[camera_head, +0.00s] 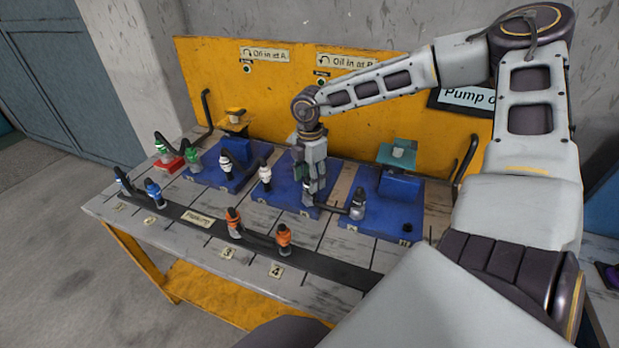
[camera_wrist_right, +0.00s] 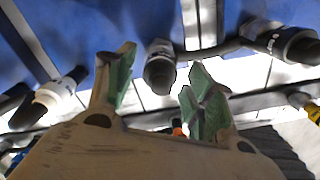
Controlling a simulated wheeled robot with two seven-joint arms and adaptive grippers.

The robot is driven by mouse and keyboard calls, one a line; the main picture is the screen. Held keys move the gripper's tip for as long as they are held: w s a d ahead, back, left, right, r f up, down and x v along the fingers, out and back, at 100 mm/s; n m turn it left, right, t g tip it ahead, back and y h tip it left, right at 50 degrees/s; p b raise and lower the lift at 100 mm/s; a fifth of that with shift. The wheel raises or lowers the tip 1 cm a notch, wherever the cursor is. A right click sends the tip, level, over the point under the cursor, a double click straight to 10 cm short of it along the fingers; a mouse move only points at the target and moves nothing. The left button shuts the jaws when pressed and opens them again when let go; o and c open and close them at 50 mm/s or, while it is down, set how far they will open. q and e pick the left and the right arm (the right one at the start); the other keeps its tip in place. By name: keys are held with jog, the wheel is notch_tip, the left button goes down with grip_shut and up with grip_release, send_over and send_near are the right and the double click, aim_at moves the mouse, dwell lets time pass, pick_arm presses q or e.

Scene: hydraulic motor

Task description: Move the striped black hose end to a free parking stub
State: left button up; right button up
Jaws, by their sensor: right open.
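A black hose runs across the blue pads, with a dark-and-grey hose end (camera_head: 357,205) standing at its right. Another dark hose end (camera_wrist_right: 160,72) shows between my right fingers in the wrist view; my gripper largely hides it in the head view. I cannot make out stripes on either. My right gripper (camera_head: 314,192) points down over a blue pad, fingers apart; its green-padded fingertips (camera_wrist_right: 160,75) show in the wrist view, without visible grip. The black parking rail (camera_head: 330,266) runs along the bench front, holding blue (camera_head: 153,190) and orange (camera_head: 283,238) hose ends. My left gripper is out of view.
White hose ends (camera_head: 265,174) and a green one (camera_head: 193,156) stand left of my right gripper. A teal block (camera_head: 397,153) stands to its right. The yellow back panel (camera_head: 225,75) rises behind. The rail right of the orange ends looks clear.

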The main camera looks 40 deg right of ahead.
dwell(0.3)
jog(key=shift+b, duration=0.55)
dwell(0.6)
jog(key=shift+c, duration=0.4)
grip_shut()
jog(key=shift+r, duration=0.2)
jog(key=shift+r, duration=0.3)
